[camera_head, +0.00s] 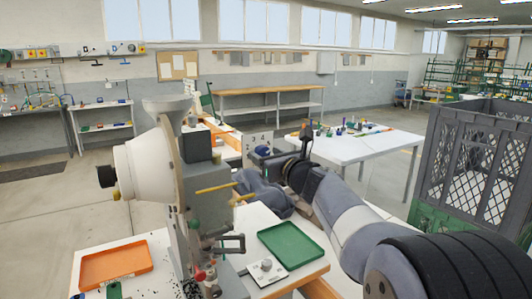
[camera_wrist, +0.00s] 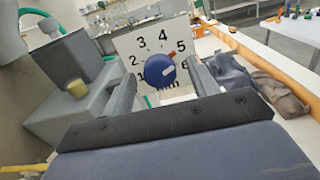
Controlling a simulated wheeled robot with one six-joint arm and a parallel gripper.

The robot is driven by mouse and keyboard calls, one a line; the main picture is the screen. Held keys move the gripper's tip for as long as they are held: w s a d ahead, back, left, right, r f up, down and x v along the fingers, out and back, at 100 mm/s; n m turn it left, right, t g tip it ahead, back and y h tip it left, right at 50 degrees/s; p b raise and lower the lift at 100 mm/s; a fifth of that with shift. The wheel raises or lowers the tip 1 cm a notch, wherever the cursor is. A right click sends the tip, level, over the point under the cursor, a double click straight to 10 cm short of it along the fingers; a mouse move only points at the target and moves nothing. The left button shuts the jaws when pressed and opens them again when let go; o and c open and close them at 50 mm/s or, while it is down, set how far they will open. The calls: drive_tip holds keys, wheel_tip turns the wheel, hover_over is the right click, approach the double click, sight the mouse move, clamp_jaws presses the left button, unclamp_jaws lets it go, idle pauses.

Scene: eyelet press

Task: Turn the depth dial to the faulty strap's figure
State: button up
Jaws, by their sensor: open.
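The depth dial is a round blue knob (camera_wrist: 160,71) on a white plate (camera_wrist: 124,45) with black figures and "mm". The figures 2, 3, 4, 5 and part of a 6 show in the wrist view. A white line on the knob points right and slightly up, and an orange mark lies close to the 5. The knob also shows in the head view (camera_head: 262,151). My gripper (camera_wrist: 164,78) is open, with one finger on each side of the knob in the picture. I cannot tell whether the fingers touch it. I cannot make out a strap's figure.
The eyelet press (camera_head: 196,192) stands on the white bench, with an orange tray (camera_head: 117,265) and a green tray (camera_head: 291,246) near it. Blue-grey fabric (camera_wrist: 228,73) lies right of the dial. A dark crate (camera_head: 475,165) stands at the right.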

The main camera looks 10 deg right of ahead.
drive_tip(key=shift+w+a, duration=0.15)
drive_tip(key=shift+w, duration=0.2)
drive_tip(key=shift+c, duration=0.2)
drive_tip(key=c, duration=0.9)
drive_tip(key=shift+c, duration=0.2)
drive_tip(key=shift+f, duration=0.1)
